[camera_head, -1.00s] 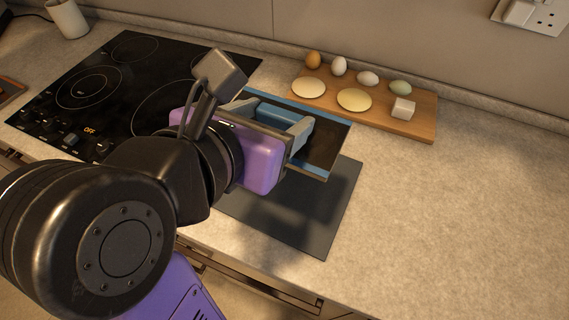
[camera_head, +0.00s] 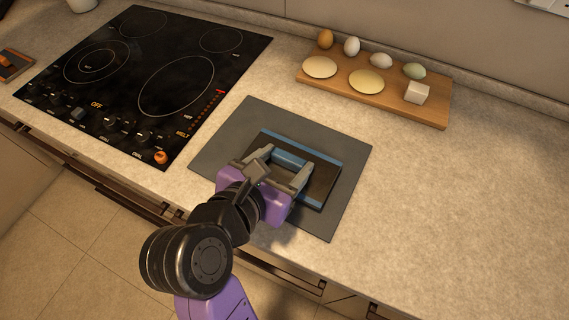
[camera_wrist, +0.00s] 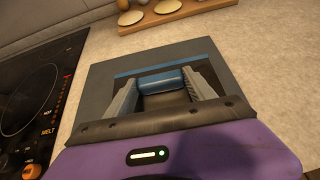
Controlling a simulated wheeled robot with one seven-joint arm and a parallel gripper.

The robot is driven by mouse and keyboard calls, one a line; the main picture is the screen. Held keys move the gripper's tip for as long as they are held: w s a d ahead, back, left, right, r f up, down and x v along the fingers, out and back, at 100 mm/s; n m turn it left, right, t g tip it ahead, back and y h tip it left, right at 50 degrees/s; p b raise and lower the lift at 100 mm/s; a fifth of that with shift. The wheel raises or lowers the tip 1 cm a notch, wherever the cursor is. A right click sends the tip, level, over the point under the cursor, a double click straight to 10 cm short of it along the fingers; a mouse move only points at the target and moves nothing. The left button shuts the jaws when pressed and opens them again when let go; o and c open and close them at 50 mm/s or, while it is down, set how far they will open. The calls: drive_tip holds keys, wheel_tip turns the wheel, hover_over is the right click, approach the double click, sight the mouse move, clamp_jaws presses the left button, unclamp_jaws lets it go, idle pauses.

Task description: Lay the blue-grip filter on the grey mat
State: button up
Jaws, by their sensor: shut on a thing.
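The blue-grip filter (camera_head: 322,178) is a dark flat panel with blue edge strips and a blue grip bar. In the head view it is over the middle of the grey mat (camera_head: 353,157), inside the mat's outline. It looks flat on or very close to the mat; I cannot tell if it touches. My gripper (camera_head: 286,172) is shut on the blue grip, with a finger at each end of it. The wrist view shows the grip (camera_wrist: 162,80) between the two fingers, and the mat (camera_wrist: 98,73) around the filter. My gripper hides the filter's near left part.
A black cooktop (camera_head: 125,75) lies left of the mat. A wooden board (camera_head: 430,112) with several eggs, two pale discs and a white cube (camera_head: 416,92) stands behind it. The counter to the right (camera_head: 460,210) is clear.

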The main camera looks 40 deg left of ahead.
drive_tip(key=shift+f, duration=0.65)
drive_tip(key=shift+f, duration=0.1)
drive_tip(key=o, duration=1.6)
drive_tip(key=shift+s, duration=0.15)
drive_tip(key=v, duration=1.1)
drive_tip(key=shift+s+r, duration=0.3)
